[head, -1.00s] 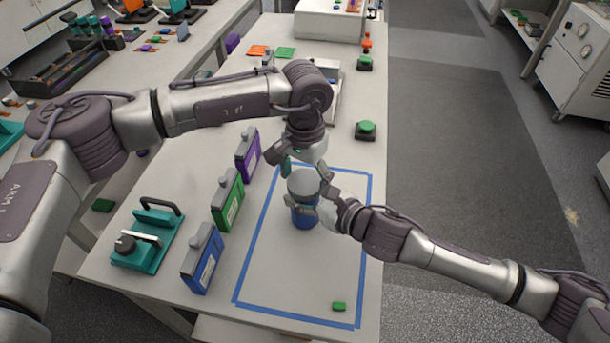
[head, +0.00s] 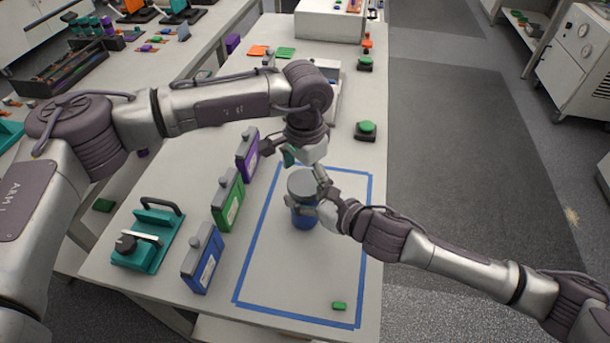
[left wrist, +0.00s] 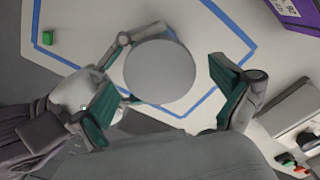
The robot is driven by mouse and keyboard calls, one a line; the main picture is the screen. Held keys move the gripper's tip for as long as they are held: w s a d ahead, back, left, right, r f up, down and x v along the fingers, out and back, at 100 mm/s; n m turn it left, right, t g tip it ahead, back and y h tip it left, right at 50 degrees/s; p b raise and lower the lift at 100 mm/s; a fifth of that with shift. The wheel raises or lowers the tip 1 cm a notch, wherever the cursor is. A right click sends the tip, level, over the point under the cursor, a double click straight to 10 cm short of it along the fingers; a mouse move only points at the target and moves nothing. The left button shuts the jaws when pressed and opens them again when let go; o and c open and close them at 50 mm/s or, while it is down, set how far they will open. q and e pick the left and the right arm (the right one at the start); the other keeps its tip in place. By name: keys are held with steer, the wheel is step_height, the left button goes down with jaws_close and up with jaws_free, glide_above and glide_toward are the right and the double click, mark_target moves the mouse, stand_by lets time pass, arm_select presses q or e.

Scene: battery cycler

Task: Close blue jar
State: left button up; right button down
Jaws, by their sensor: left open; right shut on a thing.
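The blue jar (head: 303,219) stands upright inside the blue tape outline on the bench, with a round grey lid (head: 302,183) on its top. The lid also shows from above in the left wrist view (left wrist: 158,70). I cannot tell whether the lid is screwed tight. My right gripper (head: 313,207) is shut on the jar's side, below the lid. My left gripper (head: 297,162) is open just above and behind the lid. In the left wrist view its teal-padded fingers (left wrist: 163,88) are spread on either side of the lid, apart from it.
Purple (head: 247,156), green (head: 228,200) and blue (head: 202,258) upright packs stand left of the tape. A teal fixture (head: 147,237) sits further left. A small green block (head: 339,306) lies at the front. The area in front of the jar is clear.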

arm_select(q)
steer(key=shift+r, duration=2.25)
steer(key=shift+c, duration=1)
steer(key=n, duration=0.6)
steer(key=shift+r, duration=0.25)
steer(key=n, duration=0.7)
steer(key=shift+r, duration=0.25)
steer(key=n, duration=0.7)
steer(key=shift+r, duration=0.25)
steer(key=n, duration=0.5)
steer(key=shift+r, duration=0.15)
steer(key=n, duration=0.7)
steer(key=shift+r, duration=0.3)
steer(key=n, duration=0.7)
steer(key=shift+r, duration=0.25)
